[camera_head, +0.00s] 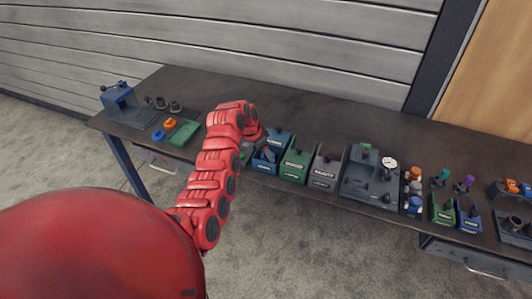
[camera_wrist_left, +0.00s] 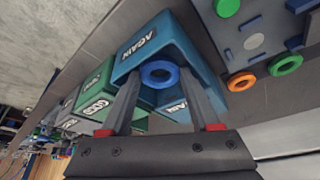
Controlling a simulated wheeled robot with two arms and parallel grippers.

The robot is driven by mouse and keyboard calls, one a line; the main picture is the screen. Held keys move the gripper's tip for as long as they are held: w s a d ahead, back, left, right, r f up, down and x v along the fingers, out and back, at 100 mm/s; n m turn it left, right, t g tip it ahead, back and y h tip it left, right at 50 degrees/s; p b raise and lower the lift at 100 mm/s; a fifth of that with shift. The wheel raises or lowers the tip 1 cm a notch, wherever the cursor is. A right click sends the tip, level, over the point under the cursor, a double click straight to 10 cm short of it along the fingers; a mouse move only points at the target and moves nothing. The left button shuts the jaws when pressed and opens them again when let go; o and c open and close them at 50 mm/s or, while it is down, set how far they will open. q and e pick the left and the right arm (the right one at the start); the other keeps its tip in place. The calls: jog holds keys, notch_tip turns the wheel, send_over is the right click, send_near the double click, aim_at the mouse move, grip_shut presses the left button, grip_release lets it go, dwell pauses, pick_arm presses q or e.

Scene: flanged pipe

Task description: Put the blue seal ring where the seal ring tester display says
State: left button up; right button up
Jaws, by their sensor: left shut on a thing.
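A blue seal ring (camera_wrist_left: 159,84) is held between the fingertips of my left gripper (camera_wrist_left: 160,76) in the left wrist view, over the open blue bin (camera_wrist_left: 150,42) labelled AGAIN. I cannot tell how far the ring is above the bin floor. In the head view the blue bin (camera_head: 270,158) stands just right of my left forearm; the gripper's fingers and ring are hidden there. A green bin (camera_wrist_left: 92,92) labelled GOOD is beside it in the wrist view. No tester display is readable in either view. My right gripper is not in view.
A grey bin (camera_head: 324,171) and a gauge stand (camera_head: 368,178) stand right of the bins. A green tray (camera_head: 183,132) is at the left.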

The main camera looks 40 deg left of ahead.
pick_arm(q)
jog(key=shift+f, duration=0.1)
dwell(0.3)
jog(key=o, duration=1.4)
jog(key=shift+o, duration=0.2)
jog(key=shift+w+r, duration=0.2)
jog(key=shift+r, duration=0.5)
jog(key=r, duration=0.2)
jog(key=shift+s+r, duration=0.2)
jog(key=shift+r, duration=0.1)
jog(key=shift+w+r, duration=0.1)
jog(key=shift+r, duration=1.45)
